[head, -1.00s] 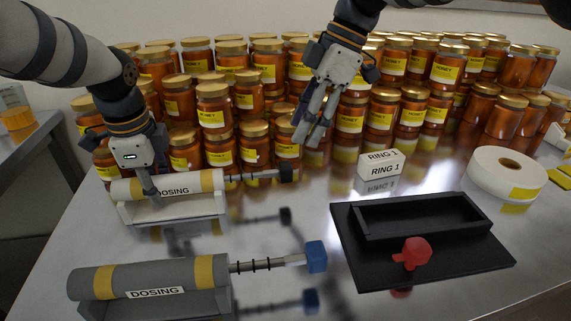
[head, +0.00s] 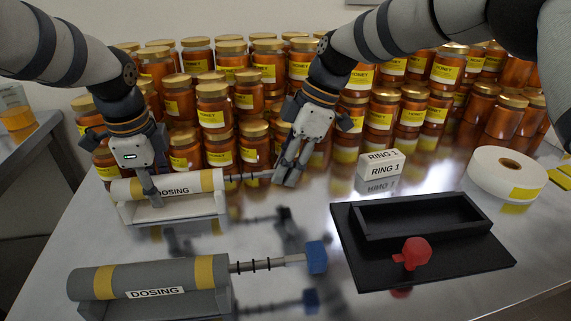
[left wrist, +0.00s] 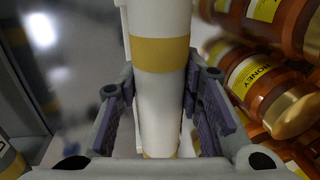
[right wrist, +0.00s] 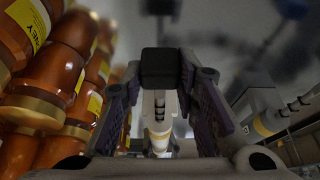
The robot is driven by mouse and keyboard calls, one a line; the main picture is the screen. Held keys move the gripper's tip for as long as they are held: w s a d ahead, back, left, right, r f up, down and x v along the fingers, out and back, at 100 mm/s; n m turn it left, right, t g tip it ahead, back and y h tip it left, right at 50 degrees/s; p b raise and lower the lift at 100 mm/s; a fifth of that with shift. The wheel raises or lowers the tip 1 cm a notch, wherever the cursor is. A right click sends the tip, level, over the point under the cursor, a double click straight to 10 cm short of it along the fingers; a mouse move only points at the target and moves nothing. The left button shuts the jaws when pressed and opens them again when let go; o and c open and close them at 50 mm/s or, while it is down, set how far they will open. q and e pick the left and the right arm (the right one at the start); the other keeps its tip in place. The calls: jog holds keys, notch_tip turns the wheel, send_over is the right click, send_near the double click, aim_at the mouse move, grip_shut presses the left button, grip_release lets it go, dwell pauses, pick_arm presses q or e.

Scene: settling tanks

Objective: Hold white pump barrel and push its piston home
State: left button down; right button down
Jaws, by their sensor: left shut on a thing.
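The white pump barrel (head: 194,183) with yellow bands and a DOSING label lies in a white cradle (head: 170,210) at the left. My left gripper (head: 152,198) is shut on the barrel, and its fingers flank the barrel in the left wrist view (left wrist: 160,95). The piston rod (head: 250,177) sticks out to the right. My right gripper (head: 284,180) is at the rod's outer end, where its fingers hide the black end block in the head view. The right wrist view shows that block (right wrist: 163,68) between the fingertips; whether they press on it is unclear.
A grey DOSING pump (head: 150,280) with a blue end block (head: 316,257) lies in front. Honey jars (head: 215,110) stand close behind. To the right are a RING 1 box (head: 381,168), a black tray (head: 440,262) with a red piece (head: 412,254), and a white roll (head: 507,172).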

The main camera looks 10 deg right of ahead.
aim_at(271, 171)
jog(key=a, duration=0.7)
jog(key=shift+w+a, duration=0.1)
jog(key=shift+a, duration=0.15)
pick_arm(q)
jog(key=shift+d, duration=0.1)
pick_arm(e)
jog(key=c, duration=1.2)
grip_release()
jog(key=shift+c, duration=0.2)
jog(key=shift+d, duration=0.1)
jog(key=shift+d+r, duration=0.1)
jog(key=shift+r, duration=0.25)
jog(key=v, duration=1.1)
jog(key=shift+r, duration=0.15)
